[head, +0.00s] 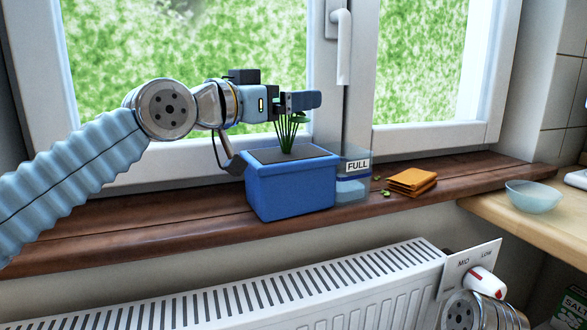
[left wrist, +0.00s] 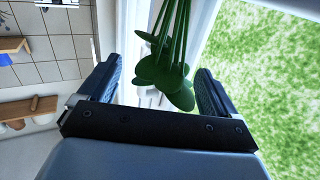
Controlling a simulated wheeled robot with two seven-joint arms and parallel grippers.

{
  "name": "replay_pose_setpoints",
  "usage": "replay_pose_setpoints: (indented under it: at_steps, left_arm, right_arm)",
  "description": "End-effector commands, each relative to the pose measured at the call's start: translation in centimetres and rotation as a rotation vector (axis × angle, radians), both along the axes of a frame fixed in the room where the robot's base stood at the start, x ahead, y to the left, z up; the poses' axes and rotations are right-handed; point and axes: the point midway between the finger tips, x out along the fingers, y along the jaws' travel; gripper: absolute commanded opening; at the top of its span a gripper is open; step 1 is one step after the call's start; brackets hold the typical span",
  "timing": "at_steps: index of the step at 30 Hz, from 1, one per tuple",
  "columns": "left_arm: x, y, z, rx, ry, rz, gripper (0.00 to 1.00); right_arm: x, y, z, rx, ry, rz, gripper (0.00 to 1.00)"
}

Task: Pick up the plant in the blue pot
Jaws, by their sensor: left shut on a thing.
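The green plant (head: 288,135) stands in dark soil in a blue rectangular pot (head: 291,190) on the brown windowsill. The pot looks upright and appears to rest on the sill. My left gripper (head: 299,101) reaches in from the left above the pot and is shut on the plant at its top leaves. The leaves and stems (left wrist: 170,60) also show between the two fingers of the left gripper (left wrist: 165,90) in the left wrist view. The pot is out of the left wrist view. My right gripper is not in view.
A clear container labelled FULL (head: 354,180) stands right behind the pot. An orange folded item (head: 412,181) lies farther right, with small green bits beside it. A glass bowl (head: 533,197) sits on the counter (head: 500,213). A radiator (head: 330,290) is below; the window handle (head: 342,45) hangs above.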

Motion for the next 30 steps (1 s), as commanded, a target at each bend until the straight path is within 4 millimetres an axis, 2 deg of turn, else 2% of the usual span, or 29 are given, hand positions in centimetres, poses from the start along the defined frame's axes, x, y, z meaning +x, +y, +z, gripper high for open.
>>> replay_pose_setpoints:
  at_steps: [10, 20, 26, 30]
  left_arm:
    - [0.0, 0.0, 0.8, -0.003, -0.004, 0.001, 0.06]
    - [-0.1, -0.1, 3.7, -0.004, -0.004, -0.001, 0.06]
    - [-1.8, 0.0, 5.4, -0.004, -0.006, 0.0, 0.06]
    - [-3.4, 0.0, 7.4, -0.004, -0.008, 0.0, 0.06]
  right_arm:
    - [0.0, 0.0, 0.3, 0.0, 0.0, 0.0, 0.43]
    - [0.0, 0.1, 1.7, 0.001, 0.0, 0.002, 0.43]
    - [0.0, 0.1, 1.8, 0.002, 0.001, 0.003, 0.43]
    - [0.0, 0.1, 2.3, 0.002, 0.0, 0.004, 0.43]
